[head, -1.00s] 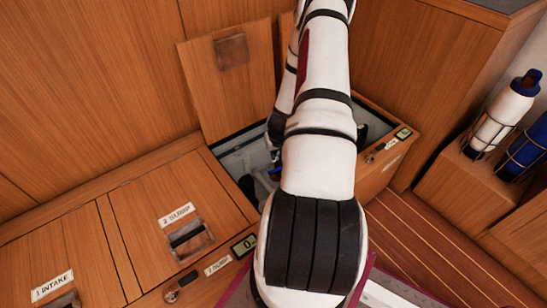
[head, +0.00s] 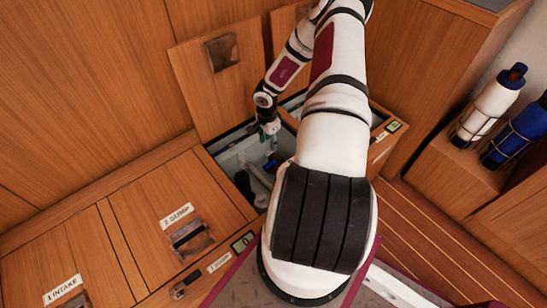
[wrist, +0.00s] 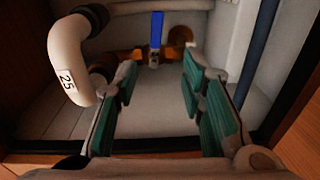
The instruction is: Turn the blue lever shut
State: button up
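The blue lever (wrist: 157,30) stands upright in the wrist view, above a brass valve body (wrist: 153,56) at the far end of an open compartment. My gripper (wrist: 160,72) is open, its teal-padded fingers apart with nothing between them. The lever lies beyond the fingertips, between them in the picture, and I see no contact. In the head view my gripper (head: 268,132) points down into the open compartment (head: 228,151).
A white pipe marked 25 (wrist: 68,62) bends at the left of the wrist view. A dark blue line (wrist: 262,45) runs along the right. The raised wooden lid (head: 215,95) stands behind the opening. Closed hatches (head: 165,205) lie left; strapped bottles (head: 490,105) stand right.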

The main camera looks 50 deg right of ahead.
jog(key=m, duration=0.1)
jog(key=b, duration=0.6)
send_near(268, 165)
jog(key=shift+y, duration=0.3)
jog(key=f, duration=0.8)
jog(key=shift+d, duration=0.35)
grip_shut()
